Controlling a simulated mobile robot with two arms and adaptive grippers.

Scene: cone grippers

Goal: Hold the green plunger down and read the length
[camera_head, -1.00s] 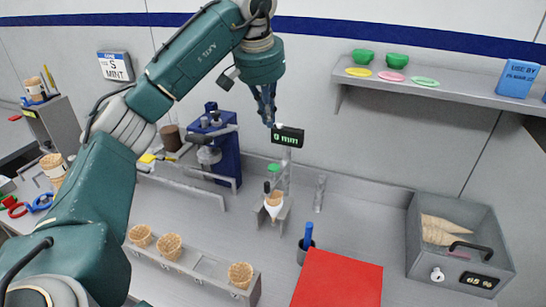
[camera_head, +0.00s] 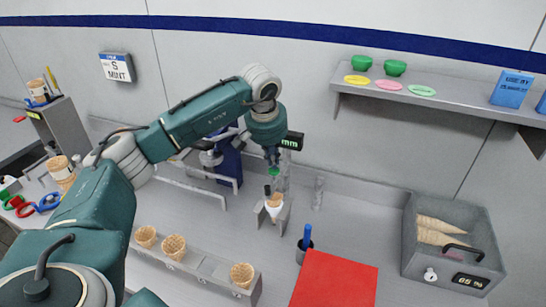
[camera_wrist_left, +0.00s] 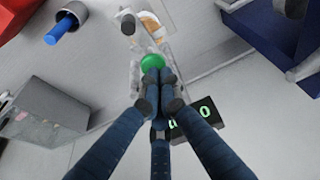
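The green plunger (camera_head: 274,172) tops the measuring stand at the middle of the counter. It also shows as a round green cap in the left wrist view (camera_wrist_left: 153,61). My left gripper (camera_head: 272,162) points down right at the plunger; its dark fingers are closed together, with nothing between them. In the left wrist view the fingertips (camera_wrist_left: 155,80) overlap the cap's edge; whether they touch it I cannot tell. The length display (camera_head: 292,141) is partly behind my gripper, with "mm" showing. In the left wrist view the display (camera_wrist_left: 196,119) shows a green 0. My right gripper is not in view.
A waffle cone (camera_head: 274,201) in a white sleeve stands below the plunger. A clear tube (camera_head: 319,192) and a blue-handled tool in a cup (camera_head: 305,246) stand to the right. A blue machine (camera_head: 230,165) is close on the left. A red board (camera_head: 335,280) lies in front.

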